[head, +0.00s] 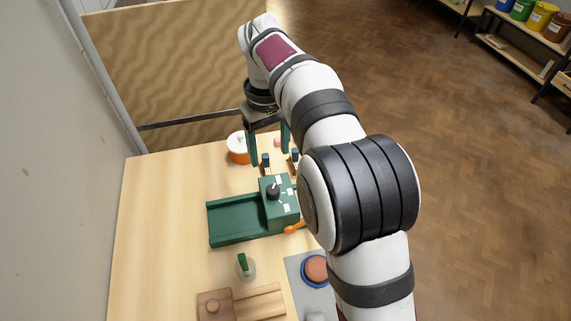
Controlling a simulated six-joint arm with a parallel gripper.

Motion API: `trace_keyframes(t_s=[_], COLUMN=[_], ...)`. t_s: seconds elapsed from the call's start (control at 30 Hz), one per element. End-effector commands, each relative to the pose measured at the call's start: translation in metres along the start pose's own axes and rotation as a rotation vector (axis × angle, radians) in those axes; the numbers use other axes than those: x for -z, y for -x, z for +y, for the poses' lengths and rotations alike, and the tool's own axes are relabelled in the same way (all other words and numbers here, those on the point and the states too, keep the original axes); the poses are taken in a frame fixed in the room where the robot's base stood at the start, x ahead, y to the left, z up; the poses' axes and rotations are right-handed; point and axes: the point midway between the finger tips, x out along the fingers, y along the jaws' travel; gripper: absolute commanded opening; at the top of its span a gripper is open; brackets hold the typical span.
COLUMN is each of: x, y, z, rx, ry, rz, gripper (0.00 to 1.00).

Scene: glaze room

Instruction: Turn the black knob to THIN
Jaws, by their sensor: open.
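The black knob (273,190) sits on top of a green box (282,213) at the right end of a green tray-like base (229,224). Several small white labels surround the knob; their words are too small to read, so I cannot tell which one it points to. My gripper (269,160) has two green fingers pointing down, spread apart and empty. It is behind the green box in the head view, above the back of the table and apart from the knob.
An orange-and-white pot (238,148) stands left of my gripper, with small dark bottles (265,160) near the fingers. An orange lever (295,227) sticks out at the box's right. A green-topped bottle (243,264) and wooden block (214,306) stand in front. The table's left side is clear.

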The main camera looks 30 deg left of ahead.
Motion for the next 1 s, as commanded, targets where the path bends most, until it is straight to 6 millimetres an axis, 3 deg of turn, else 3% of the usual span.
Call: trace_keyframes(t_s=[0.2, 0.43, 0.6, 0.83, 0.87, 1.0], x=[-0.002, -0.001, -0.001, -0.001, -0.001, -0.001], y=[-0.067, -0.116, -0.129, -0.13, -0.13, -0.13], z=[0.0, 0.001, 0.001, 0.001, 0.001, 0.001], rx=[0.002, 0.002, 0.001, 0.001, 0.001, 0.001], ry=[-0.003, -0.006, -0.006, -0.006, -0.006, -0.006], rz=[-0.005, -0.003, 0.001, 0.001, 0.001, 0.001], gripper=[0.72, 0.72, 0.72, 0.72, 0.7, 0.45])
